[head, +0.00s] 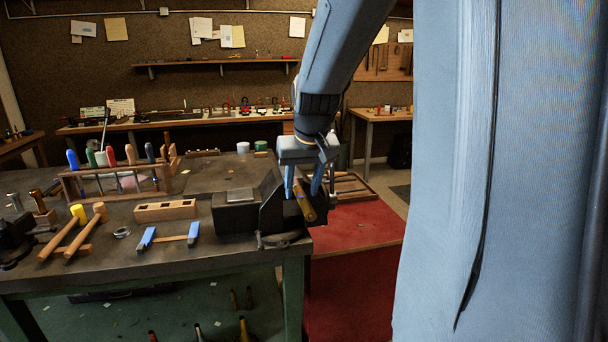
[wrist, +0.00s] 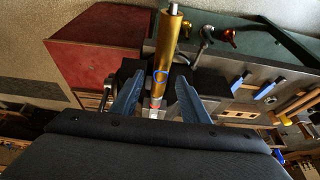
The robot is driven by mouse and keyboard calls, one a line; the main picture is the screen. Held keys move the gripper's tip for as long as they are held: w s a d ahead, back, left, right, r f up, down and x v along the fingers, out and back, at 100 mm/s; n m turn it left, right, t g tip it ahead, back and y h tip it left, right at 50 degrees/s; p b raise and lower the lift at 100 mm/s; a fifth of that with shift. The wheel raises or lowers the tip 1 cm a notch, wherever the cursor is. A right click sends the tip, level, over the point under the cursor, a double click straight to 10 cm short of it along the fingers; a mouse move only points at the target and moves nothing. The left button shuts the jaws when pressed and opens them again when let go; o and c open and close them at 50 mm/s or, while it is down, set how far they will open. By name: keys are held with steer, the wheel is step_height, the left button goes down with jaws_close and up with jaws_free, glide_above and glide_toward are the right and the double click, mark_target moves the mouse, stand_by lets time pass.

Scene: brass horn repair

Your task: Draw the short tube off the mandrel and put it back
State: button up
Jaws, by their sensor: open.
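The brass tube (head: 304,202) sits at the right side of the dark vise (head: 268,205) on the bench corner. The tube also shows in the wrist view (wrist: 168,46), where a pale metal end, apparently of the mandrel (wrist: 173,9), sticks out past it. A blue ring and a red band show near the tube's lower end. My gripper (head: 303,184) points down at the vise, its blue fingers open. In the wrist view my gripper (wrist: 157,88) has one finger on each side of the tube's line, with gaps visible. Whether either finger touches it, I cannot tell.
A wooden block (head: 165,210), blue-ended tool (head: 168,238), mallets (head: 85,230) and a rack of handled tools (head: 115,180) lie left of the vise. A red surface (head: 355,225) is beyond the bench's right edge. The bench behind the wooden block is fairly clear.

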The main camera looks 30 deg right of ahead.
steer(key=shift+w+f, duration=0.15)
steer(key=shift+f, duration=0.3)
jaws_close()
steer(key=s+a, duration=0.2)
steer(key=s, duration=0.6)
steer(key=s+a+p, duration=0.1)
steer(key=s+a, duration=0.1)
steer(key=s, duration=0.6)
steer(key=shift+s+a, duration=0.4)
stand_by(1.5)
steer(key=shift+w, duration=0.1)
